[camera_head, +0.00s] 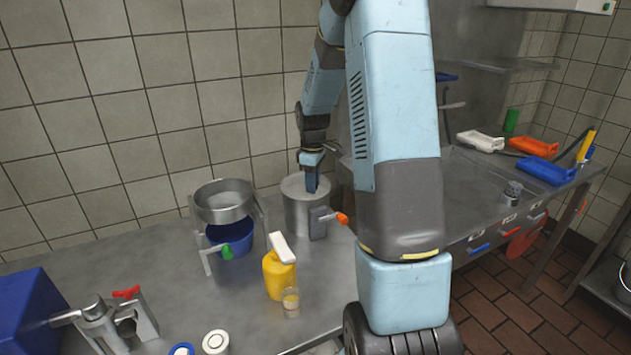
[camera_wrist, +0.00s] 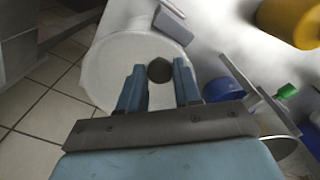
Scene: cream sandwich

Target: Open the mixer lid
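The mixer (camera_head: 296,218) is a grey metal cylinder on the counter with an orange-tipped lever at its right side. Its pale round lid (camera_head: 293,186) is on top and also fills the middle of the wrist view (camera_wrist: 108,70). A dark round knob (camera_wrist: 160,69) stands on the lid. My gripper (camera_head: 312,190) points down over the lid. In the wrist view my gripper (camera_wrist: 158,80) is open, with one blue finger on each side of the knob. I cannot tell whether the fingers touch it. The head view hides the knob behind the fingers.
Left of the mixer, a metal ring stand (camera_head: 224,214) holds a sieve-like pan above a blue bowl (camera_head: 236,240). A yellow jug (camera_head: 276,276) and a small glass (camera_head: 291,302) stand in front. A tiled wall (camera_head: 150,130) is close behind.

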